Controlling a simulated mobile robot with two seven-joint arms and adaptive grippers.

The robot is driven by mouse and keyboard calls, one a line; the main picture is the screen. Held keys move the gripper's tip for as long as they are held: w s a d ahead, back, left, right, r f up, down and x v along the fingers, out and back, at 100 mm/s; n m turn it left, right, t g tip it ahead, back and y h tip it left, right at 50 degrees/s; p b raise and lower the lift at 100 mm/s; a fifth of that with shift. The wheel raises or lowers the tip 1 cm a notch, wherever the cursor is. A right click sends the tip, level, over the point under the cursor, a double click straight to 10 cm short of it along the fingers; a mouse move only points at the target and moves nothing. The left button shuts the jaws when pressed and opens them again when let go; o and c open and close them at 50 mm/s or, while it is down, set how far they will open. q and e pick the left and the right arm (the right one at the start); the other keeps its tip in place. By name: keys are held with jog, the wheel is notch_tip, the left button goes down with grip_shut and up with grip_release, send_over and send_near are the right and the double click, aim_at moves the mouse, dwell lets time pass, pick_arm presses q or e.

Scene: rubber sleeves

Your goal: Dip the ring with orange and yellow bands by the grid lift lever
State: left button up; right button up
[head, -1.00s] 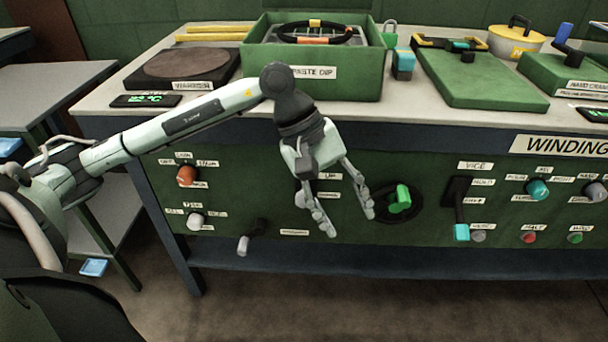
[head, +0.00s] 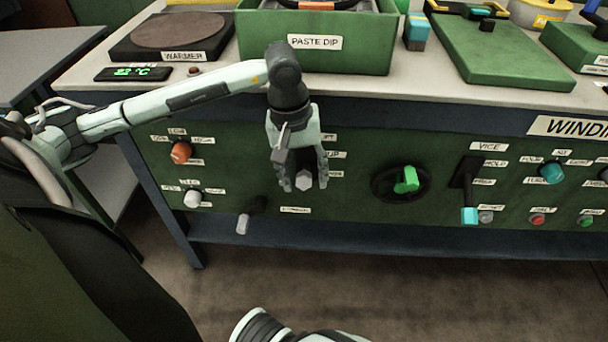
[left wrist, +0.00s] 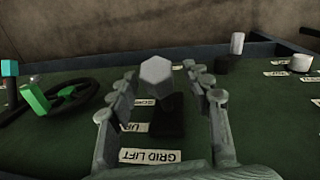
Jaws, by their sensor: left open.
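The ring (head: 318,5) shows only as its dark near edge with an orange band, at the top of the head view inside the green paste dip box (head: 250,45); the rest is cut off. My left gripper (head: 304,186) is open at the front panel, with its fingers on either side of the grey knob (head: 303,178) of the grid lift lever. In the left wrist view, the knob (left wrist: 156,72) sits between the open fingers, above the GRID LIFT label (left wrist: 150,156). I cannot tell whether a finger touches it. My right gripper is not in view.
An orange knob (head: 181,152), a white knob (head: 192,198) and a grey-tipped lever (head: 243,223) are to the left. The warmer (head: 175,35) stands on the bench.

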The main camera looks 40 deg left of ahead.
pick_arm(q)
jog(key=shift+f, duration=0.1)
jog(key=c, duration=0.7)
grip_shut()
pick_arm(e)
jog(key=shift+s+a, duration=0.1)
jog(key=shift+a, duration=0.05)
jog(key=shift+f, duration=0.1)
